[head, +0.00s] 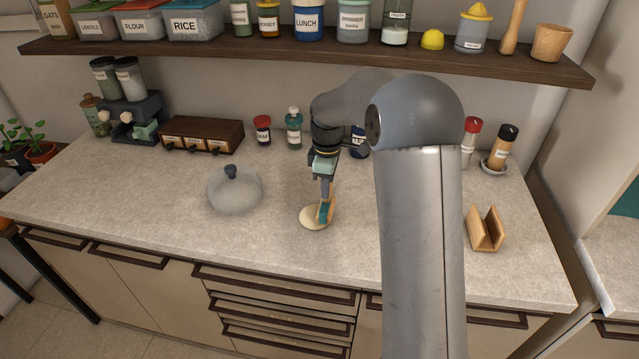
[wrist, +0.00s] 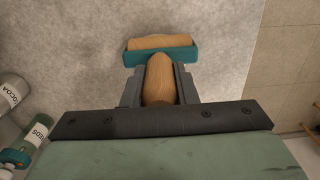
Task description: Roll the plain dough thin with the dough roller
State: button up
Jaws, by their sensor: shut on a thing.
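The plain dough (head: 309,217) is a pale, flat round on the countertop, near the middle of the head view. The dough roller (head: 330,209) has a wooden cylinder in a teal frame and a wooden handle. My gripper (head: 325,188) points down and is shut on the handle. The roller is at the right part of the dough and overlaps it in the head view; I cannot tell whether it presses on it. In the wrist view the roller (wrist: 160,42) is beyond my gripper (wrist: 160,82), with the handle between the fingers. The dough cannot be made out there.
A grey see-through dome (head: 235,195) with a dark knob stands left of the dough. A wooden holder (head: 485,230) stands at the right. Small jars (head: 294,130) and a drawer box (head: 201,135) line the back. A loaded shelf (head: 300,48) hangs above. The front counter is clear.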

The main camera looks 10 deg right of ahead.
jog(key=shift+w+a+p, duration=0.6)
jog(key=shift+w+a, duration=0.7)
jog(key=shift+a, duration=1.4)
jog(key=shift+s+d+f+b, duration=0.15)
jog(key=shift+s+d, duration=0.2)
jog(key=shift+d, duration=0.3)
jog(key=shift+s+d+b, duration=0.1)
jog(key=shift+s+d, duration=0.2)
jog(key=shift+d, duration=0.4)
jog(key=shift+s+d+f+b, duration=0.15)
jog(key=shift+s+d, duration=0.2)
jog(key=shift+d, duration=0.3)
jog(key=shift+s+d+r, duration=0.2)
jog(key=shift+s+d, duration=0.15)
jog(key=shift+d, duration=0.35)
jog(key=shift+w+a+p, duration=0.55)
jog(key=shift+w+a, duration=0.8)
jog(key=shift+a, duration=1.35)
jog(key=shift+s+d+f+b, duration=0.15)
jog(key=shift+s+d, duration=0.3)
jog(key=shift+d, duration=0.45)
jog(key=shift+s+d+r+b, duration=0.15)
jog(key=shift+s+d, duration=0.3)
jog(key=shift+d, duration=0.5)
jog(key=shift+s+d+f+b, duration=0.15)
jog(key=shift+s+d, duration=0.3)
jog(key=shift+d, duration=0.45)
